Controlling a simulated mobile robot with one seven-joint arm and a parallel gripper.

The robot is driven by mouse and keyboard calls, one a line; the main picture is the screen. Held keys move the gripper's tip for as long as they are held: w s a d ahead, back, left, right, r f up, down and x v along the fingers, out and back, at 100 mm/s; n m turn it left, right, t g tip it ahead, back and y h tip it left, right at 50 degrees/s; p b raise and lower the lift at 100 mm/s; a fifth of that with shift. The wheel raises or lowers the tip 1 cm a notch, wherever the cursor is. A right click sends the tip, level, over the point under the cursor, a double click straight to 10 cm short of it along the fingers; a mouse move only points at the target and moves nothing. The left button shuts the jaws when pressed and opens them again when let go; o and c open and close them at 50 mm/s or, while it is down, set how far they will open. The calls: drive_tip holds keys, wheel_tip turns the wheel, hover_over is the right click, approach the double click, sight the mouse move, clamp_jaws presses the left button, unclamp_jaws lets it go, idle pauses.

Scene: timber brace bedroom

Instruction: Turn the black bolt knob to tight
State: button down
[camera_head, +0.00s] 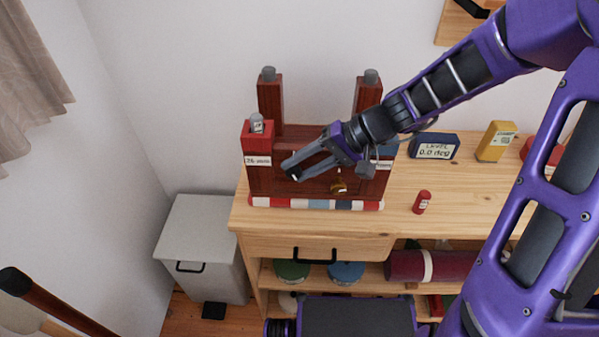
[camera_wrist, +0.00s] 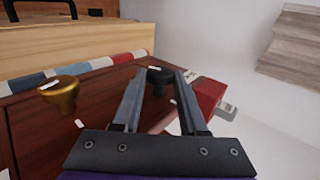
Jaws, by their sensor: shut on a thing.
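The black bolt knob (camera_wrist: 160,76) sits on the front of the dark red timber brace (camera_head: 320,185). In the wrist view it is between my fingertips, and my gripper (camera_wrist: 158,78) is shut on it. White marks lie near both knobs in the wrist view.
The brace stands on a wooden desk (camera_head: 440,185) behind a red, white and blue striped strip (camera_head: 315,204). A red block (camera_head: 257,145) is at its left end. A small red cylinder (camera_head: 422,201), a level display (camera_head: 434,147) and a yellow device (camera_head: 496,142) stand to the right.

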drive_tip(key=shift+y+b, duration=0.35)
drive_tip(key=shift+y, duration=0.25)
drive_tip(key=shift+c, duration=2.3)
unclamp_jaws()
drive_tip(key=shift+f, duration=0.1)
drive_tip(key=shift+d, duration=0.1)
drive_tip(key=p+v, duration=0.2)
drive_tip(key=v, duration=1.5)
drive_tip(key=shift+p, duration=0.4)
drive_tip(key=shift+d, duration=0.1)
